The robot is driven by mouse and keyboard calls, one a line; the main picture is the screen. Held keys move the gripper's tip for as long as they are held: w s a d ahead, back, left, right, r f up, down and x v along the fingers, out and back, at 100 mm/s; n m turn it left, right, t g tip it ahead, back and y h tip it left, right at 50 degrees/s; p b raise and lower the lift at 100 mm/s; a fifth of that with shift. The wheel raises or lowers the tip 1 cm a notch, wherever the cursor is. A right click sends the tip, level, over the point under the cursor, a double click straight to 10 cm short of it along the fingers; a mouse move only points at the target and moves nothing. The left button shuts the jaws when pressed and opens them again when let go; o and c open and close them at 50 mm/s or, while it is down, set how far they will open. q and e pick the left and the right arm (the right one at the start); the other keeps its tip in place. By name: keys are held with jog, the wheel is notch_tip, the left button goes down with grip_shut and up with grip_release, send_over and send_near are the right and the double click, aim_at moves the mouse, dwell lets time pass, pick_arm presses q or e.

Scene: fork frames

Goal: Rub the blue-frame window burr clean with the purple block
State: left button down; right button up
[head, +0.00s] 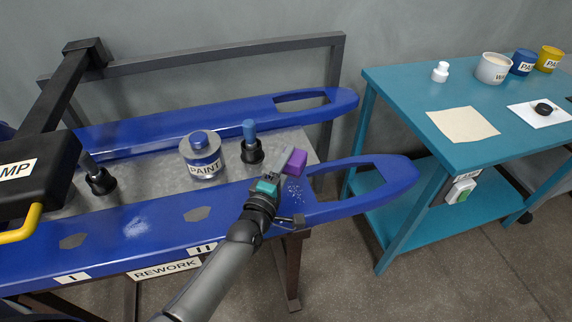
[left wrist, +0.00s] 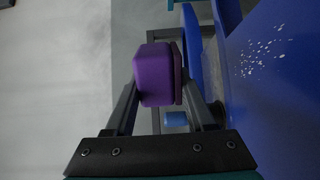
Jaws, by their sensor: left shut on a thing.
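The purple block (head: 294,161) is held between the fingers of my left gripper (head: 283,165), which is shut on it. In the left wrist view the block (left wrist: 155,75) sits between the two dark fingers. The near blue frame (head: 130,231) has a long window opening (head: 350,180) at its right end. Pale specks, the burr (head: 295,191), lie on the frame just left of that window. The specks also show in the left wrist view (left wrist: 262,55). The block is close to the specks and looks raised apart from the surface. My right gripper is not in view.
A paint can (head: 203,158) and a blue-topped tool in a black holder (head: 251,147) stand on the metal bench close by. A second blue frame (head: 230,113) lies behind. A black clamp (head: 35,175) is at left. A teal table (head: 400,90) stands at right.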

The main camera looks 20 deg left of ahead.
pick_arm(q)
jog(key=shift+d, duration=0.1)
notch_tip(320, 180, down, 4)
jog(key=b, duration=0.3)
dwell(0.5)
